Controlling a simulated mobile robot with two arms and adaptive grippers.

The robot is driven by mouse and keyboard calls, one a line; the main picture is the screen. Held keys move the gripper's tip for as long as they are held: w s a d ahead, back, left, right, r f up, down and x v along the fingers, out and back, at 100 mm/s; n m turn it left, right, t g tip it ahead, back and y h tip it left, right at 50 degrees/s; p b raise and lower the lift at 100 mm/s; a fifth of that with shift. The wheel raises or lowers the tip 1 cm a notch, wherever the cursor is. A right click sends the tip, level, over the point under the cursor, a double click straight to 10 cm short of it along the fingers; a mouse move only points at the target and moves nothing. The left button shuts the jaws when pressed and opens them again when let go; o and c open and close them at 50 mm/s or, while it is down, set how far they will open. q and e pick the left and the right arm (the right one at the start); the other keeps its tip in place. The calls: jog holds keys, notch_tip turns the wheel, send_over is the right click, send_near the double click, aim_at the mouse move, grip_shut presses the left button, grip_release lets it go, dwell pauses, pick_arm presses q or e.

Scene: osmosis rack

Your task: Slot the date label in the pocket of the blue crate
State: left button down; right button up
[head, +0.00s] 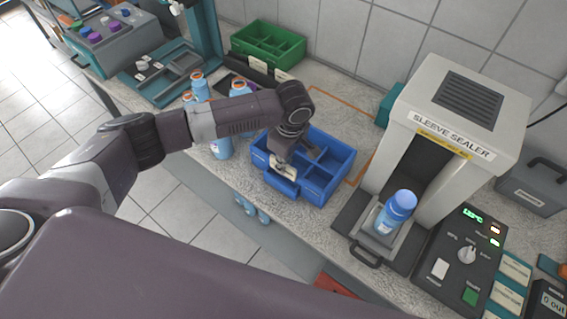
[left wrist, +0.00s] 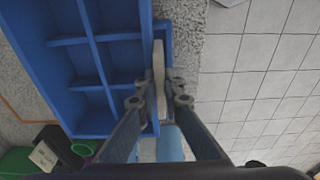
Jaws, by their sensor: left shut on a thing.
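The blue crate (head: 343,161) stands on the speckled counter, with dividers inside; it also fills the left of the left wrist view (left wrist: 92,50). A blue pocket (head: 281,185) sits on its front side. My left gripper (head: 281,163) is over that side, pointing down, shut on the pale date label (left wrist: 158,72). In the left wrist view the label stands edge-on between the fingertips, beside the crate wall and within the outline of the pocket (left wrist: 168,50). I cannot tell how deep its lower edge sits. My right gripper is not in view.
The sleeve sealer (head: 455,115) stands right of the crate, with a blue bottle (head: 394,213) on its tray. Several blue bottles (head: 200,88) stand left of the crate, close to my arm. A green crate (head: 268,44) is at the wall. The counter's front edge is close.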

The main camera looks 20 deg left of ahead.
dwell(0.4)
pick_arm(q)
jog(key=c, duration=2)
grip_release()
jog(key=shift+r, duration=0.1)
jog(key=r, duration=0.8)
jog(key=d+r, duration=0.1)
jog(key=r, duration=0.2)
jog(key=shift+s+d+r, duration=0.1)
jog(key=shift+s+r, duration=0.1)
jog(key=shift+r, duration=0.2)
